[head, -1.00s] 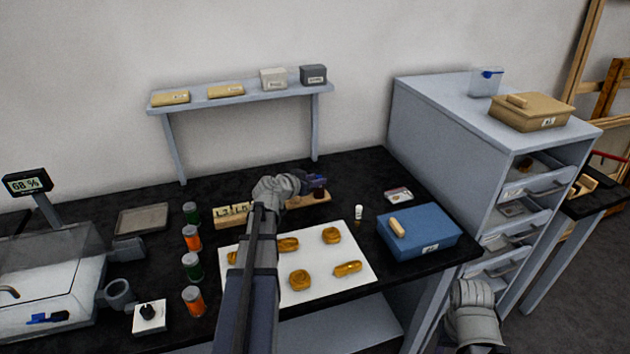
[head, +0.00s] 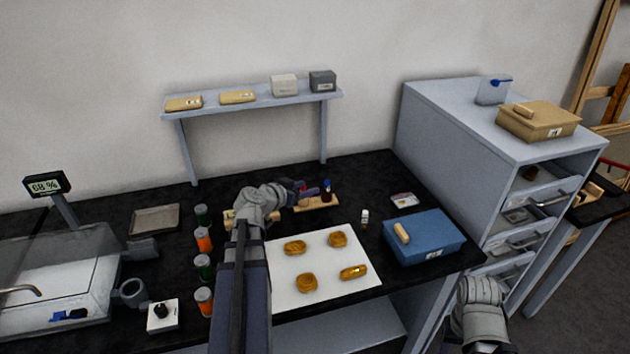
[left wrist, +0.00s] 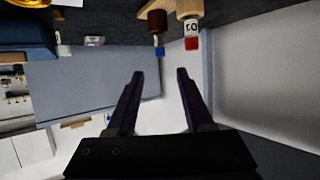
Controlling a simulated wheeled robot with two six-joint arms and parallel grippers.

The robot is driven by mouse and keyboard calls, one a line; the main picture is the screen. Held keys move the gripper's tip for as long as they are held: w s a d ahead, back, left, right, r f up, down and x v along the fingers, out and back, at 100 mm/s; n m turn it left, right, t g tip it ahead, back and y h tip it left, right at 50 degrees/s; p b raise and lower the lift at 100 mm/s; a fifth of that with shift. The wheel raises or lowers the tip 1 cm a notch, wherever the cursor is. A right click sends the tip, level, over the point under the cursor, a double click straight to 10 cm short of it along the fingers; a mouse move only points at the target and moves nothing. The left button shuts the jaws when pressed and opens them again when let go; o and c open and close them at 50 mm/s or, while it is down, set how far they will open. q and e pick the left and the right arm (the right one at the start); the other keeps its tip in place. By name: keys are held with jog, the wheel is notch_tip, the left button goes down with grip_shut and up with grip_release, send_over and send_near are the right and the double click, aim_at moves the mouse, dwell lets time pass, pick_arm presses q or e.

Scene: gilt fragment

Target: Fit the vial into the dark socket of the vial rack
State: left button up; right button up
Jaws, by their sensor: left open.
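The wooden vial rack (head: 316,203) lies at the back of the black table, partly hidden by my left arm. A blue-capped vial (head: 326,183) stands upright in its dark brown socket (head: 326,195). The left wrist view shows the blue cap (left wrist: 159,51) above the dark socket (left wrist: 157,21), beside a labelled pale socket (left wrist: 190,9) with a red-capped vial (left wrist: 192,43). My left gripper (head: 306,187) is open and empty, just left of the blue-capped vial in the head view. In the wrist view its fingertips (left wrist: 160,75) are apart from the blue cap.
A small white-capped bottle (head: 364,218) stands between the white sheet (head: 325,265) with golden pieces and the blue box (head: 425,238). Orange and green jars (head: 204,240) stand left of my arm. A shelf (head: 255,101) is behind the rack.

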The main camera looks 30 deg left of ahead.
pick_arm(q)
jog(key=shift+v, duration=1.2)
